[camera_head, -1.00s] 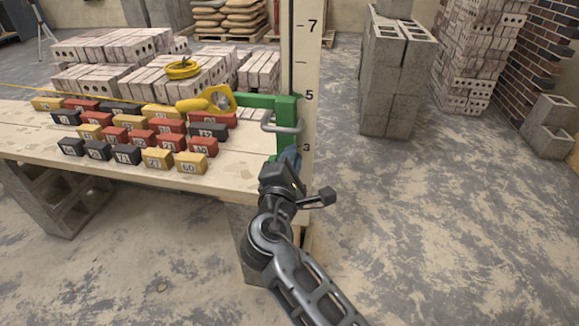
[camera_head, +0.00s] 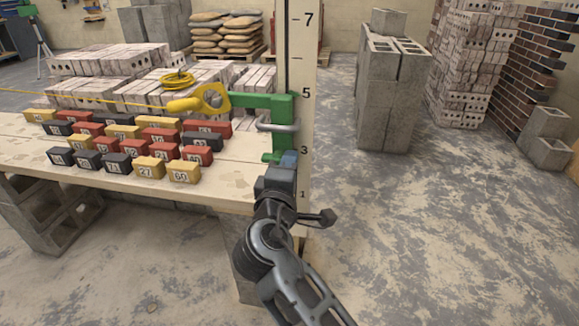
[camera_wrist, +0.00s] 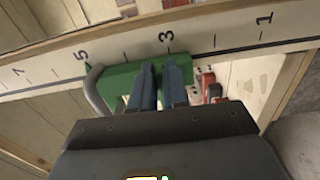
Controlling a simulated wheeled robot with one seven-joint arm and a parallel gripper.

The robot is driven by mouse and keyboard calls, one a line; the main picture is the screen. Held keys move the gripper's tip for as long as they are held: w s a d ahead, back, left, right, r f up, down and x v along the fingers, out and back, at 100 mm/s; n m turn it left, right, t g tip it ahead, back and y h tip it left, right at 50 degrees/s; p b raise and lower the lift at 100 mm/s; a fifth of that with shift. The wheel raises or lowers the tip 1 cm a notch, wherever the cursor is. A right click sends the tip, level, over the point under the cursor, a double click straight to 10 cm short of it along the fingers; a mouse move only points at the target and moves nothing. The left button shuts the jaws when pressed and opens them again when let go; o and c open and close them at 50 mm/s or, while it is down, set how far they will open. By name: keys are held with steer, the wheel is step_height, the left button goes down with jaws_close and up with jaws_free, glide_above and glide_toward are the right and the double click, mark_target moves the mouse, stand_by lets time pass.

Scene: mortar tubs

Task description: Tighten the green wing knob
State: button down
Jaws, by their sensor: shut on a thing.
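The green clamp bracket (camera_head: 262,102) sits on the tall numbered staff (camera_head: 302,60) at the table's right end, with a grey metal loop (camera_head: 275,127) on it. A small green piece, seemingly the wing knob (camera_head: 270,157), shows low on the bracket, right by my fingertips. My gripper (camera_head: 288,159) is closed there near the 3 mark. In the wrist view, the bracket (camera_wrist: 118,82) lies across the staff, and my two blue fingers (camera_wrist: 161,72) point at it with green between them. The knob is mostly hidden by the fingers, so its angle cannot be told.
Numbered red, black and yellow blocks (camera_head: 120,163) stand in rows on the wooden table (camera_head: 235,180). A yellow line holder (camera_head: 205,100) with a taut yellow line reaches the bracket. Grey blocks (camera_head: 385,100) stand behind right.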

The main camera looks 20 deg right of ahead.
steer(key=shift+r, duration=0.1)
steer(key=c, duration=1.1)
jaws_free()
steer(key=shift+c, duration=0.2)
steer(key=v, duration=0.7)
steer(key=shift+s+a, duration=0.25)
steer(key=shift+s, duration=0.05)
steer(key=s+d+f+m+g+y+p, duration=0.1)
steer(key=s+f+y+p, duration=0.1)
steer(key=s+f+y, duration=0.6)
steer(key=s+d+f+y+p, duration=0.1)
steer(key=s+f+p, duration=0.2)
steer(key=s, duration=0.9)
steer(key=s+d+r+m+p, duration=0.1)
steer(key=s+r+m+p, duration=0.1)
steer(key=s+r+m, duration=0.2)
steer(key=s+r+m+t+y+p, duration=0.1)
steer(key=s+r+m, duration=0.4)
steer(key=s+r, duration=0.6)
steer(key=s+p, duration=0.1)
steer(key=s, duration=0.4)
steer(key=shift+s+d+m+y, duration=0.25)
steer(key=shift+d+m+y, duration=0.05)
steer(key=shift+d, duration=0.1)
